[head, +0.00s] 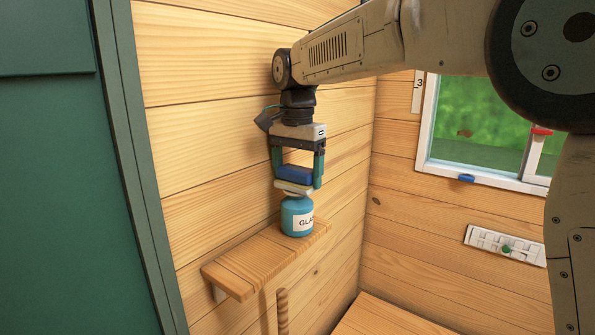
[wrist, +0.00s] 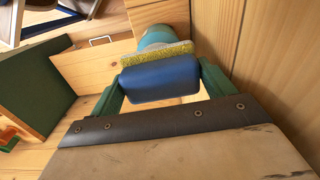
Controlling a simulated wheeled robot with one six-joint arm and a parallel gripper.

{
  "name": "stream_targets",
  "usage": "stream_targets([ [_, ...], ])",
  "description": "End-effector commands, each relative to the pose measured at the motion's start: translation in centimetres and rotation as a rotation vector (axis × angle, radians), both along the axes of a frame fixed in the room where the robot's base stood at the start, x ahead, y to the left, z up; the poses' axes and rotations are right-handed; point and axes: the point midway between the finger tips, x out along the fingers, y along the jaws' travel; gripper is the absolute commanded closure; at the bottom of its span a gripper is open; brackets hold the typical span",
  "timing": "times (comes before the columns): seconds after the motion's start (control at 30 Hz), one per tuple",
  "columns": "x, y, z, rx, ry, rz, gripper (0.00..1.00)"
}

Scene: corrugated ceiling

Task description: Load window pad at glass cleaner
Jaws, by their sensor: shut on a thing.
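My gripper (head: 298,172) is shut on the window pad (head: 295,173), with a finger on each side of its blue handle. In the wrist view the pad's blue handle (wrist: 160,80) fills the space between the green fingers, and its yellow, rough face shows beyond it. The glass cleaner (head: 297,217) is a teal pot with a white label reading "GLA…", the rest out of sight. It stands upright on the wooden shelf. The pad is right above the pot's top; I cannot tell whether they touch. The pot also shows partly behind the pad in the wrist view (wrist: 153,37).
The narrow wooden shelf (head: 240,271) is bare to the left of the pot. Plank walls stand close behind and to the right. A window (head: 490,125) with a white frame is at the right, and a white panel (head: 503,244) hangs below it. A green door-like panel (head: 60,180) fills the left.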

Motion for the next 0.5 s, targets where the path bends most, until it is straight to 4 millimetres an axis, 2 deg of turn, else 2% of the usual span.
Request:
stream_targets([
  [0.37, -0.02, 0.00, -0.14, -0.001, 0.003, 0.000, 0.37],
  [0.5, 0.04, 0.02, 0.64, -0.001, 0.001, 0.000, 0.37],
])
